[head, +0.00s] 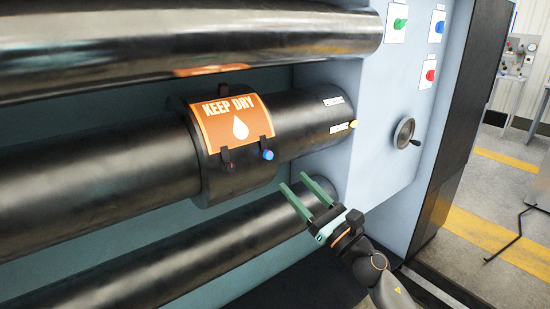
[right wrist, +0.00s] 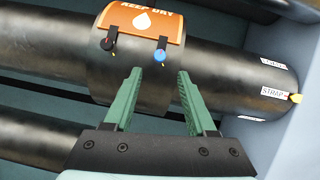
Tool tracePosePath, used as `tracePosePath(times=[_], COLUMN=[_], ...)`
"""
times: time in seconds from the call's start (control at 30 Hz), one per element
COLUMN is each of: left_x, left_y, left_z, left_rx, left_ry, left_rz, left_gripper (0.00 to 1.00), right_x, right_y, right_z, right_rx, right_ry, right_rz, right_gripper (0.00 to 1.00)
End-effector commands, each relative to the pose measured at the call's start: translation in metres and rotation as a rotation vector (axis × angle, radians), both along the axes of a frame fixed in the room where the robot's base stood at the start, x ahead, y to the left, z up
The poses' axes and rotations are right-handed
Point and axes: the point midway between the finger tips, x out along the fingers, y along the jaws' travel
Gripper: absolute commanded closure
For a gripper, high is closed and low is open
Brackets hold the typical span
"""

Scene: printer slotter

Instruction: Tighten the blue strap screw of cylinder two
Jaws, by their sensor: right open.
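The blue strap screw (head: 267,155) sits at the end of a black strap, at the lower right edge of the orange KEEP DRY plate (head: 250,108) on the middle cylinder (head: 90,160). It also shows in the right wrist view (right wrist: 160,55), above the gap between my fingers. My left gripper is not in view.
Other dark cylinders lie above (head: 180,45) and below (head: 180,265). The grey-blue side panel (head: 375,130) carries a handwheel (head: 405,132) and green, blue and red buttons. A yellow pointer (head: 352,124) sits by labels at the cylinder's right end. Open floor lies at right.

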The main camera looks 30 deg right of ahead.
Motion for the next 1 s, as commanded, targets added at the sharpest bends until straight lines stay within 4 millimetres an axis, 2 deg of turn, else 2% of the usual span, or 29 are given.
tracePosePath(times=[0.03, 0.2, 0.43, 0.6, 0.9, 1.0], left_x=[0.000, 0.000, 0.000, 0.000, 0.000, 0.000], left_y=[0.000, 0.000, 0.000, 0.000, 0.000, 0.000], left_z=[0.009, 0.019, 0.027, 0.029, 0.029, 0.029], left_rx=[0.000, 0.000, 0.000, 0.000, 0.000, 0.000], left_ry=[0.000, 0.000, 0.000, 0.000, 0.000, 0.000], left_rz=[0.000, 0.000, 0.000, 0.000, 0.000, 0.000], left_gripper=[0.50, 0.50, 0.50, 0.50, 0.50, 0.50], right_x=[0.010, 0.040, 0.068, 0.077, 0.078, 0.078], right_y=[0.001, 0.005, 0.010, 0.011, 0.012, 0.012], right_z=[0.010, 0.020, 0.030, 0.032, 0.032, 0.032], right_rx=[0.000, 0.003, 0.005, 0.004, 0.004, 0.004], right_ry=[-0.002, -0.001, -0.001, 0.002, 0.002, 0.002], right_rz=[0.000, 0.000, 0.000, 0.001, 0.001, 0.001], right_gripper=[0.44, 0.44, 0.44, 0.44, 0.44, 0.55])
